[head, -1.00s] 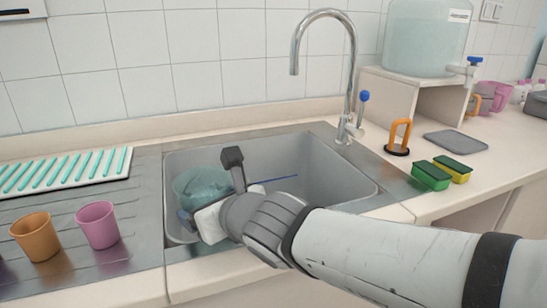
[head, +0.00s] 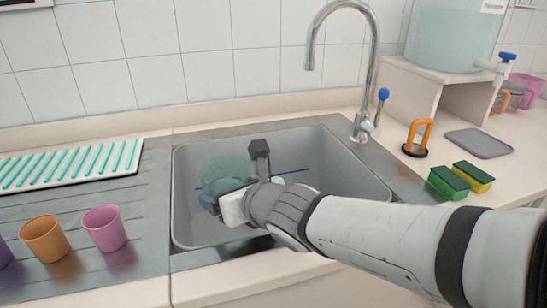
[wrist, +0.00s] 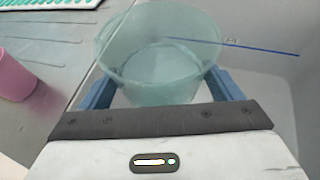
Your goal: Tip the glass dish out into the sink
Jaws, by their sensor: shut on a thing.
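The glass dish (head: 226,172) is a pale teal, see-through round vessel. It is inside the sink's outline in the head view, and it seems slightly tilted there. In the wrist view the dish (wrist: 160,55) sits between the two blue fingers of my gripper (wrist: 163,88), which is shut on it. I cannot make out any contents in it. The grey sink (head: 335,205) lies around and below my gripper, which also shows in the head view (head: 215,200). My arm hides part of the sink's right front.
A tall tap (head: 312,50) with a blue-tipped lever stands behind the sink. Orange (head: 45,240) and pink (head: 104,228) cups stand on the left drainboard. Sponges (head: 460,180) and an orange-handled item (head: 418,137) are on the right. A blue line (wrist: 245,45) marks the sink wall.

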